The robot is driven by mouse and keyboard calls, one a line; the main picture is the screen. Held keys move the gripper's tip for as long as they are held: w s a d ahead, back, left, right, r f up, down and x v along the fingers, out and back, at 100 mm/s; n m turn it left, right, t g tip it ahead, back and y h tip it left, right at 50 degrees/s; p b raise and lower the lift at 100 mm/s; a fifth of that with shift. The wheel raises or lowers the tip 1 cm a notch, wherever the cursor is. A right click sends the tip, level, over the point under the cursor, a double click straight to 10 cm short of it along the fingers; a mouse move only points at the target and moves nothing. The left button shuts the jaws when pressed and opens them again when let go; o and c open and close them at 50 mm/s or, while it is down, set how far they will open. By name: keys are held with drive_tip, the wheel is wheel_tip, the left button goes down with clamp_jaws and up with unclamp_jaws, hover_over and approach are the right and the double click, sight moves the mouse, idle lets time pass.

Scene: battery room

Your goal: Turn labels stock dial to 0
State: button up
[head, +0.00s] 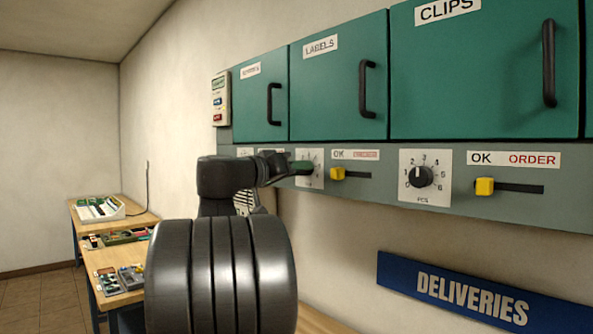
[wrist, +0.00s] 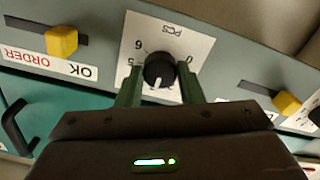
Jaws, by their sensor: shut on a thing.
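The labels stock dial (head: 318,168) sits on the grey strip under the green LABELS door (head: 330,85), partly hidden behind my gripper in the head view. In the wrist view, which is upside down, its black knob (wrist: 159,68) stands on a white plate marked PCS, with 6, 5 and 0 readable. The knob's white pointer line points down in the picture, away from PCS, roughly mid-scale and not at 0. The numeral there is hidden by my gripper. My gripper (wrist: 160,74) has its green fingers on both sides of the knob, shut on it.
A yellow slider (head: 337,174) is right of the labels dial, under an OK/ORDER label. The clips dial (head: 422,177) and its yellow slider (head: 485,187) are further right. In the wrist view, yellow sliders flank the dial (wrist: 62,41) (wrist: 287,103). A blue DELIVERIES sign (head: 470,290) hangs below.

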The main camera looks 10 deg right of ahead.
drive_tip(key=shift+n, duration=0.3)
drive_tip(key=shift+n+p, duration=4.75)
drive_tip(key=shift+n, duration=6.85)
drive_tip(key=o, duration=1)
drive_tip(key=shift+c, duration=0.2)
